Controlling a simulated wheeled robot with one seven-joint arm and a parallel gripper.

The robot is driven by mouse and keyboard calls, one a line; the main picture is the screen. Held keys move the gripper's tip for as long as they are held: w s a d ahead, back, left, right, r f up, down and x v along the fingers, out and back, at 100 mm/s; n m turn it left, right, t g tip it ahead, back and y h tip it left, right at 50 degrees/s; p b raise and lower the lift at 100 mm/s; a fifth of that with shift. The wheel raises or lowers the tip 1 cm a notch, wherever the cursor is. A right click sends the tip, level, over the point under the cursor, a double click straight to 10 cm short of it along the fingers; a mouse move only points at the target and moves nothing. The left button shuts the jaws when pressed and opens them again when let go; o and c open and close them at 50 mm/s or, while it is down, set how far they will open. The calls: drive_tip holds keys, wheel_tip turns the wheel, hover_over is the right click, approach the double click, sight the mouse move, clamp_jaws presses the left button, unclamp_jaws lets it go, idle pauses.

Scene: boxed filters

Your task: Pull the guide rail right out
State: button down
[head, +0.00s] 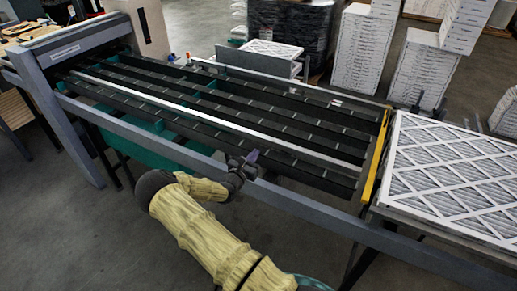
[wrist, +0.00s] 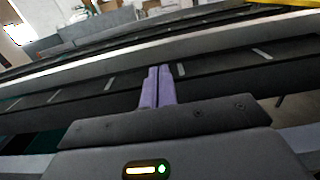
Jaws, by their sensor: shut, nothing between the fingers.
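A long pale metal bar, which looks like the guide rail (head: 225,119), runs lengthwise among the black slats of the conveyor. It also crosses the wrist view (wrist: 110,64) beyond my fingertips. My gripper (head: 252,155) is at the near side of the conveyor, above the grey front beam. Its purple fingers (wrist: 158,70) are together and empty. They point towards the black slats, with the pale bar apart from them and farther in. Whether the fingertips touch the nearest black slat I cannot tell.
The grey front beam (head: 330,205) runs along the near side. A yellow bar (head: 376,158) crosses the conveyor's right end, beside a large pleated filter (head: 450,180). A grey machine housing (head: 75,48) stands at the left end. Stacked white boxes (head: 365,50) stand behind.

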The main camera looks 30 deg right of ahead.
drive_tip(key=b+v, duration=0.2)
drive_tip(key=v, duration=0.6)
drive_tip(key=shift+f, duration=0.25)
drive_tip(key=s+r+m+g+y, duration=0.2)
drive_tip(key=s+m+g+y, duration=0.2)
drive_tip(key=s+m+g, duration=0.9)
drive_tip(key=s+a+r+m+t+y, duration=0.5)
drive_tip(key=s+a+r+m+y, duration=0.6)
drive_tip(key=a, duration=0.3)
drive_tip(key=shift+m+t, duration=0.3)
drive_tip(key=shift+t, duration=0.1)
